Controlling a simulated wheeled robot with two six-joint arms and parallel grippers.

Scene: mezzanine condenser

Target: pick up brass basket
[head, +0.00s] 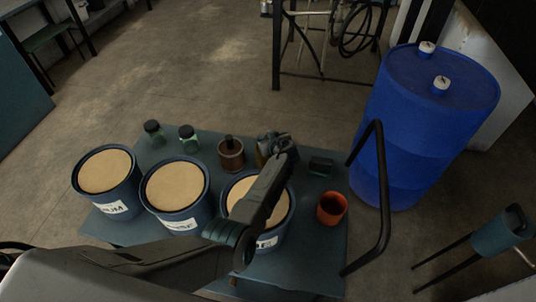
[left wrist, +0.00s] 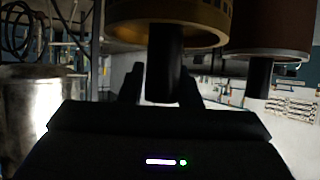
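The brass basket (head: 261,158) stands on the blue-green table top, mostly hidden behind my left gripper (head: 273,143) in the head view. In the left wrist view, which looks upside down, the brass basket (left wrist: 170,32) is at the top and its dark handle hangs down in the picture. My left gripper (left wrist: 160,88) has its two dark fingers on either side of the handle's end. They look spread, with a gap showing at the left finger; contact on the right side cannot be told. My right gripper is not in view.
A brown basket (head: 231,155) with a dark handle stands close left of the brass one. Two small green jars (head: 188,139), labelled tubs (head: 179,192) and an orange cup (head: 331,209) share the table (head: 310,262). A blue drum (head: 425,125) stands right, beyond a black rail (head: 382,190).

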